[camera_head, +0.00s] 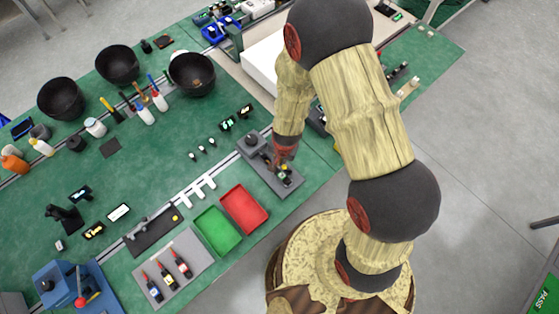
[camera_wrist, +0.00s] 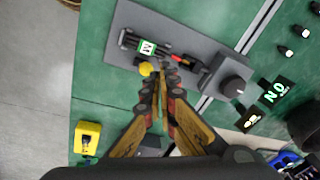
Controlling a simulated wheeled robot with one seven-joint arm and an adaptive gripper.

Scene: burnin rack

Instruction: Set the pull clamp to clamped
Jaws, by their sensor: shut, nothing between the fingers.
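The pull clamp (camera_wrist: 146,45) is a dark mechanism with a white and green label, mounted on a grey plate (camera_wrist: 190,22). A yellow knob (camera_wrist: 146,69) is beside the label, and a red-tipped dark part lies to its right. In the head view, the clamp (camera_head: 284,177) is at the plate's near end, partly hidden by my gripper. My gripper (camera_wrist: 162,78) is shut and empty, its fingertips close to the yellow knob and the clamp. I cannot tell whether they touch, nor the clamp's exact setting. My gripper (camera_head: 284,158) is above the plate in the head view.
A round black knob (camera_wrist: 234,87) stands at the plate's other end. A yellow block (camera_wrist: 87,137) is at the bench edge. Red (camera_head: 243,209) and green (camera_head: 217,230) trays lie left of the plate. Small display tiles (camera_wrist: 272,94) and pegs stand behind it.

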